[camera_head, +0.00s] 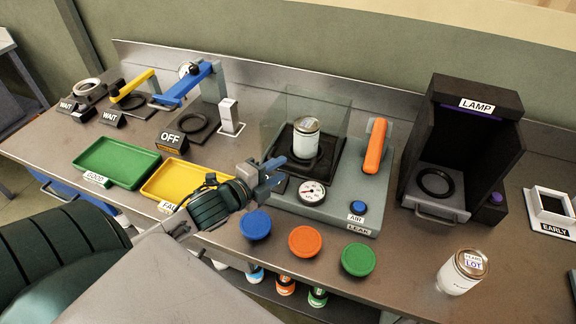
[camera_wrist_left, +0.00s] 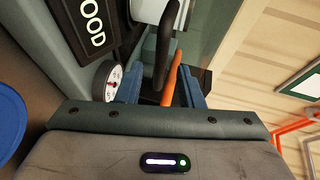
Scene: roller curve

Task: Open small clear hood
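The small clear hood (camera_head: 338,105) is a transparent box over a white jar (camera_head: 305,143) on the grey leak station. It appears down around the jar. My left gripper (camera_head: 266,174) is at the hood's front left, its blue fingers close to the station. In the left wrist view, the fingers (camera_wrist_left: 160,90) are apart with a gap between them. A black bar (camera_wrist_left: 165,50), perhaps the hood's handle, shows at this gap, and contact cannot be told. My right gripper is in neither view.
A pressure gauge (camera_head: 312,192) and an orange lever (camera_head: 375,146) are on the station. Blue (camera_head: 256,225), orange (camera_head: 306,241) and green (camera_head: 358,260) discs lie in front. A yellow tray (camera_head: 185,182) is left of the gripper. A black lamp box (camera_head: 465,140) stands right.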

